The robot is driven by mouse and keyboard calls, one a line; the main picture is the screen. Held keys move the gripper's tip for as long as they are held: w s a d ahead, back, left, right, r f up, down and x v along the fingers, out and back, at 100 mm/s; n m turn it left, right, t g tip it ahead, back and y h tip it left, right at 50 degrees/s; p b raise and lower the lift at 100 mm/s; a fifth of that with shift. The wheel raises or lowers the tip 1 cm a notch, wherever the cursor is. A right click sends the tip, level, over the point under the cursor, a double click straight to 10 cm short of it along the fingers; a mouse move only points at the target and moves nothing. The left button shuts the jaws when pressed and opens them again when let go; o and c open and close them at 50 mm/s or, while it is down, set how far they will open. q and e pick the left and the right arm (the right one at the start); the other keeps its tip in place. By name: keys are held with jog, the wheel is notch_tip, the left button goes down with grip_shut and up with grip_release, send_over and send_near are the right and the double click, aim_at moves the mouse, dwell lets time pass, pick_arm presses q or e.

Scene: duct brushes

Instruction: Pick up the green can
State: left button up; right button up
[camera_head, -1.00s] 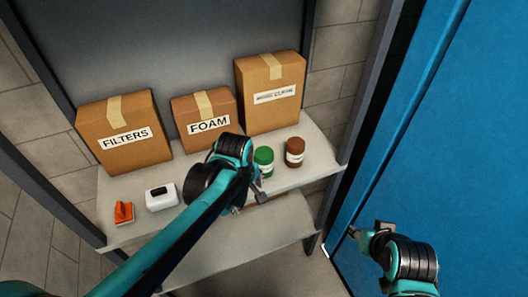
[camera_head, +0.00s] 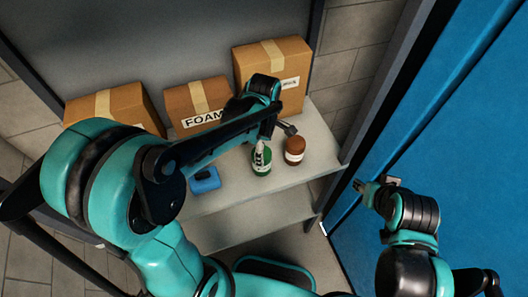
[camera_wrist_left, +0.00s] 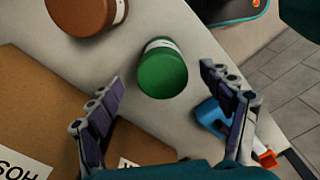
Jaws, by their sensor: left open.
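The green can (camera_head: 261,165) stands on the pale shelf (camera_head: 322,165), and its upper part is partly covered by my left gripper (camera_head: 273,141). In the left wrist view the green can (camera_wrist_left: 163,72) shows between the two spread fingers of my left gripper (camera_wrist_left: 160,78), a little beyond their tips. No finger is seen pressing on it there. My left gripper is open and empty, above the can. My right gripper (camera_head: 363,186) is at the right, near the blue panel and away from the shelf; its fingers are too small to read.
A brown jar (camera_head: 295,151) stands just right of the green can. A blue item (camera_head: 204,181) lies to its left. Cardboard boxes, one marked FOAM (camera_head: 196,103) and a taller one (camera_head: 286,68), line the back. An orange item (camera_wrist_left: 267,158) shows in the left wrist view.

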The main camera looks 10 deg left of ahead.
aim_at(266, 169)
pick_arm(q)
jog(key=f, duration=0.2)
jog(key=f+b, duration=0.1)
jog(key=f, duration=0.4)
jog(key=shift+a+b, duration=0.3)
jog(key=shift+a, duration=0.05)
jog(key=shift+s+r, duration=0.1)
jog(key=c, duration=1.5)
